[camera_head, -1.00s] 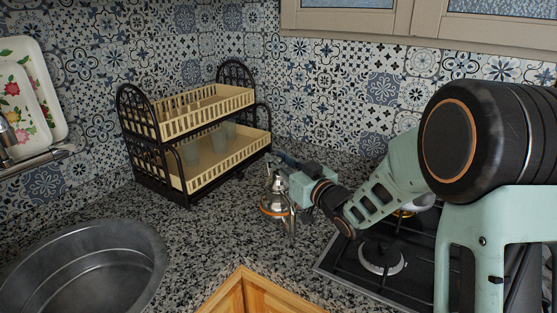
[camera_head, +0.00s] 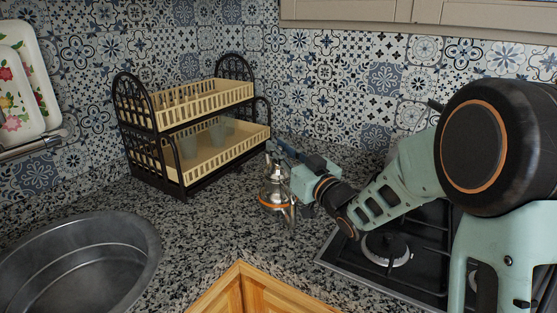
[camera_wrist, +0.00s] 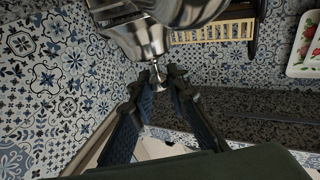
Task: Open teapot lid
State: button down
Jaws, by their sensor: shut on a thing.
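The silver teapot (camera_head: 275,191) with an orange band stands upright on the counter, right of the dish rack. My gripper (camera_head: 273,150) is at its top, reaching in from the right. In the wrist view, which is inverted, the shiny metal pot (camera_wrist: 150,38) is at the top. The small lid knob (camera_wrist: 157,80) on a thin stem sits between the two dark fingertips of my gripper (camera_wrist: 155,88), which are closed in on it. I cannot tell whether the lid is seated on the pot or raised from it.
A two-tier dish rack (camera_head: 210,140) with cups stands left of the teapot. The sink (camera_head: 80,262) is at the lower left, and a gas hob (camera_head: 388,250) is at the right under my arm. A flowered tray (camera_head: 22,85) is at the far left. Counter in front of the teapot is clear.

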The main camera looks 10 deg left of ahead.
jog(key=shift+s+d+n+t+y+b, duration=0.5)
jog(key=shift+s+t+y+b, duration=0.45)
jog(key=shift+b, duration=3.55)
jog(key=shift+d+r+y+b, duration=0.1)
jog(key=shift+r+y+b, duration=0.15)
jog(key=shift+b, duration=0.15)
jog(key=c, duration=1.8)
grip_release()
jog(key=shift+s+d+f, duration=0.2)
jog(key=shift+s+d, duration=0.15)
jog(key=s+d, duration=0.8)
jog(key=d, duration=0.1)
jog(key=shift+s, duration=0.15)
